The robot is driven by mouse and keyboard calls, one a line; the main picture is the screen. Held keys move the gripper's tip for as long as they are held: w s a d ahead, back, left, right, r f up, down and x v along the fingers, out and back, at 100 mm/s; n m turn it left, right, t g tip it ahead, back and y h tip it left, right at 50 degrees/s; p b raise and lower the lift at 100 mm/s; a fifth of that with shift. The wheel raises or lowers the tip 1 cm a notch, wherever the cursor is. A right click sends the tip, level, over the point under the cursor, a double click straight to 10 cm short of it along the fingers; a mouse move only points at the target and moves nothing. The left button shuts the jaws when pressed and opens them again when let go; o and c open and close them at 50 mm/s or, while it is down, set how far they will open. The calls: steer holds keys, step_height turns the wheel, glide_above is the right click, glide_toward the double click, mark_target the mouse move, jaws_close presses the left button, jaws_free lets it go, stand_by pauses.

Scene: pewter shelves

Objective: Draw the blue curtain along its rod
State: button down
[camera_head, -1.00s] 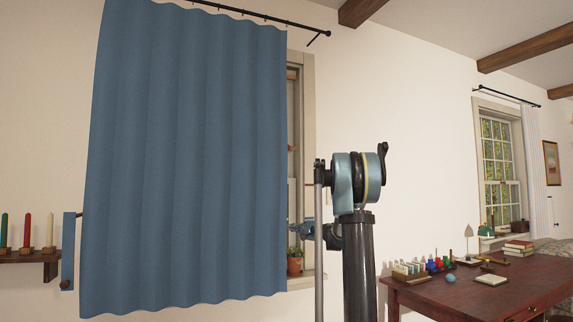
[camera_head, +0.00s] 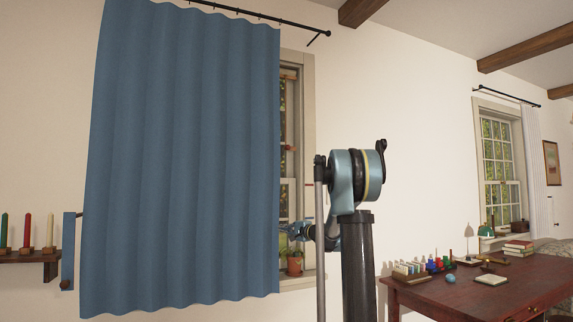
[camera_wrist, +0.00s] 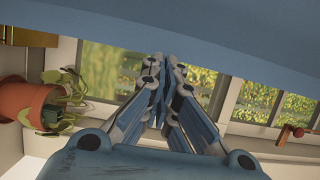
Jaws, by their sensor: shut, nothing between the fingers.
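The blue curtain (camera_head: 185,160) hangs from a black rod (camera_head: 262,16) and covers most of the window (camera_head: 300,180). Only a strip of the window shows at the curtain's right edge. In the head view my gripper (camera_head: 285,231) is at that right edge, low down, with its tip close to or behind the cloth. In the wrist view my gripper (camera_wrist: 164,62) has its fingers together with nothing between them. The curtain (camera_wrist: 220,35) spans the top of the wrist view, just beyond the fingertips. I cannot tell whether they touch it.
A potted plant (camera_head: 294,262) stands on the window sill near my gripper; its pot (camera_wrist: 25,100) also shows in the wrist view. A shelf with candles (camera_head: 28,256) is at the left. A desk (camera_head: 490,292) with small items stands at the right.

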mark_target(186, 233)
steer(key=s+a, duration=0.1)
steer(key=a, duration=0.2)
steer(key=s+a, duration=0.1)
steer(key=a, duration=0.3)
steer(key=s+a, duration=0.1)
steer(key=a, duration=0.2)
steer(key=shift+s+a, duration=0.2)
steer(key=shift+a, duration=0.05)
steer(key=s+a, duration=0.1)
steer(key=a, duration=0.4)
steer(key=s+a, duration=0.2)
steer(key=a, duration=0.3)
steer(key=s+a, duration=0.2)
steer(key=a, duration=0.3)
steer(key=shift+a, duration=0.1)
steer(key=s+a, duration=0.1)
steer(key=a, duration=0.4)
steer(key=s+a, duration=0.2)
steer(key=a, duration=0.3)
steer(key=s+a, duration=0.2)
steer(key=a, duration=0.3)
steer(key=shift+a, duration=0.1)
